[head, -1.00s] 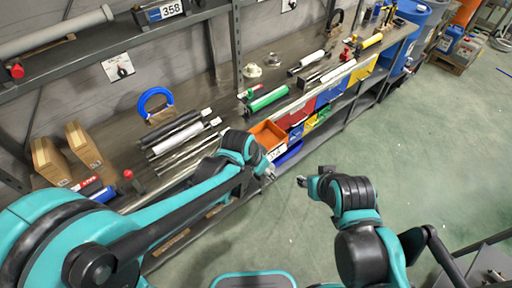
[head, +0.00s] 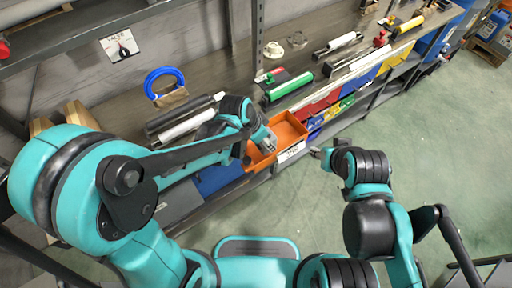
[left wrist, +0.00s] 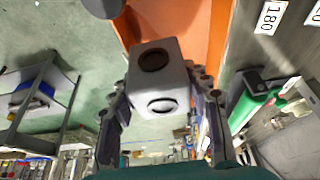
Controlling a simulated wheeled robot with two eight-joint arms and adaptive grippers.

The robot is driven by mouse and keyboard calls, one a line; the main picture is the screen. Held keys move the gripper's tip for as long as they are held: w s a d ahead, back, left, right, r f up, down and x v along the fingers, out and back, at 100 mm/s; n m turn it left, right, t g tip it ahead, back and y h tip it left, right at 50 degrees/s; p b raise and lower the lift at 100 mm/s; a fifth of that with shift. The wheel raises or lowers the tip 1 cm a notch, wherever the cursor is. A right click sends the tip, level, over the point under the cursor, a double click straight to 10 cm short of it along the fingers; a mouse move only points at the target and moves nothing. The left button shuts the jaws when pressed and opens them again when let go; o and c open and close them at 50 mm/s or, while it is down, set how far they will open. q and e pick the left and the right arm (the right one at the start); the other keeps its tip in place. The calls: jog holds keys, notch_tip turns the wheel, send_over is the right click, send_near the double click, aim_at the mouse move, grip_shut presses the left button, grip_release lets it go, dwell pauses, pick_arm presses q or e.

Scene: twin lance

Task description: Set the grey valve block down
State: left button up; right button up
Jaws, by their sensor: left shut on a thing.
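The grey valve block (left wrist: 158,82) is a pale cube with round dark ports on two faces, seen in the left wrist view. My left gripper (left wrist: 160,108) is shut on it, one finger on each side. In the head view my left gripper (head: 267,143) is at the orange bin (head: 291,127), above or beside its near left part; the block is hard to make out there. The bin's orange surface also shows behind the block in the left wrist view (left wrist: 196,28). My right gripper (head: 317,153) is over the floor, right of the bin; its fingers are too small to judge.
A workbench (head: 218,65) carries a green cylinder (head: 290,88), a blue ring (head: 164,80) and several other cylinders. Red, blue and yellow bins line its front edge beyond the orange one. The green floor (head: 420,140) to the right is open.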

pick_arm(q)
jog(key=a+f, duration=0.1)
jog(key=w+a+f, duration=0.1)
jog(key=a, duration=0.1)
jog(key=shift+a+f+b, duration=0.15)
jog(key=shift+a+b, duration=0.05)
jog(key=shift+b, duration=0.15)
jog(key=shift+s+a+f, duration=0.1)
jog(key=shift+f, duration=0.05)
notch_tip(320, 180, down, 4)
jog(key=shift+r+b, duration=0.1)
jog(key=shift+b, duration=0.8)
jog(key=shift+r, duration=0.1)
jog(key=o, duration=0.9)
jog(key=shift+f, duration=0.25)
jog(key=o, duration=0.4)
jog(key=shift+o, duration=0.2)
jog(key=shift+r, duration=0.1)
